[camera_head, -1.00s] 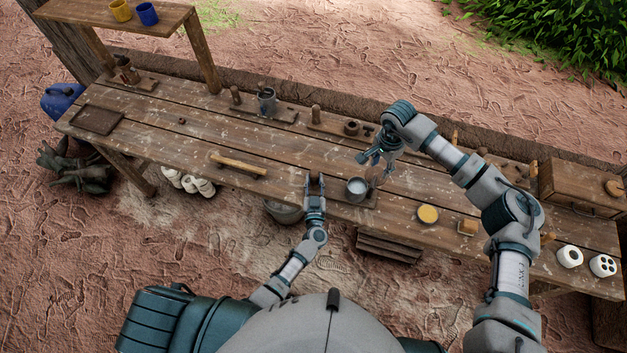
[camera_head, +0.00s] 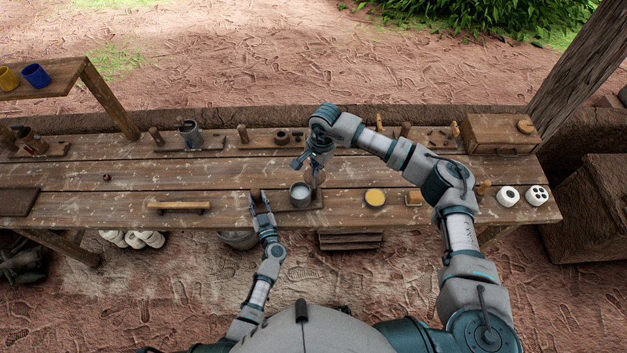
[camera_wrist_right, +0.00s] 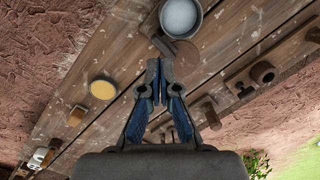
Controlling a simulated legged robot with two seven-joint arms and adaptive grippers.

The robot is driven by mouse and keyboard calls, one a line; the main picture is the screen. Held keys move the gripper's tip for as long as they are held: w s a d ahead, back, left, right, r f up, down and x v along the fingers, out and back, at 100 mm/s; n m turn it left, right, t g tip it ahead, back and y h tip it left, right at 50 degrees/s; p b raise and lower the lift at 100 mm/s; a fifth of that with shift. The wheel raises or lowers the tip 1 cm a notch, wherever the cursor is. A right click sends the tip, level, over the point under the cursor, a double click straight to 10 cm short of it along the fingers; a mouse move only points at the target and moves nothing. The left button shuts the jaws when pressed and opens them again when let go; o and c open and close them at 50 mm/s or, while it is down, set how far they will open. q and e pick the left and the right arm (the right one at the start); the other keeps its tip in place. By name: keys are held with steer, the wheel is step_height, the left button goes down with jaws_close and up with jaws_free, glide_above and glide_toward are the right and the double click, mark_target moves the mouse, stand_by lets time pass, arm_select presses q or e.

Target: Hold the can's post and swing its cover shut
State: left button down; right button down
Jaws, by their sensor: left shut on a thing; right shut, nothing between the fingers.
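The grey metal can (camera_head: 300,194), open at the top with a pale inside, stands upright on a wooden base near the table's front edge. My left gripper (camera_head: 261,202) is shut on the wooden post at the can's left; the fingers hide most of it. A brownish piece, apparently the cover, stands off the can's mouth at its right (camera_head: 315,186); it also shows in the right wrist view (camera_wrist_right: 186,52). My right gripper (camera_wrist_right: 158,68) is shut and empty, close beside this piece. I cannot tell whether they touch. In the head view it is above and behind the can.
A yellow-topped round pot (camera_head: 375,198) and a small wooden block (camera_head: 413,198) lie to the right. A wooden bar handle (camera_head: 179,206) is at the left. Several posts and cups line the back edge. A wooden box (camera_head: 503,134) stands at the back right.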

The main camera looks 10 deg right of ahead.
step_height(320, 180, down, 4)
steer(key=s+d+m+y, duration=0.1)
steer(key=d+m+y, duration=0.2)
steer(key=m+y, duration=0.25)
steer(key=m+t+y, duration=0.2)
steer(key=m+t, duration=0.2)
steer(key=m, duration=0.4)
glide_toward(321, 180)
steer(key=s+d+r, duration=0.1)
steer(key=s+d, duration=0.1)
steer(key=d, duration=0.3)
steer(key=shift+n+h, duration=0.25)
steer(key=shift+h, duration=0.1)
steer(key=x, duration=0.6)
steer(key=a+x, duration=0.1)
steer(key=x, duration=0.3)
steer(key=shift+r, duration=0.3)
steer(key=shift+w+a, duration=0.2)
steer(key=shift+a, duration=0.3)
steer(key=shift+w+a, duration=0.25)
steer(key=shift+a, duration=0.25)
steer(key=shift+w+a, duration=0.3)
steer(key=shift+a, duration=0.3)
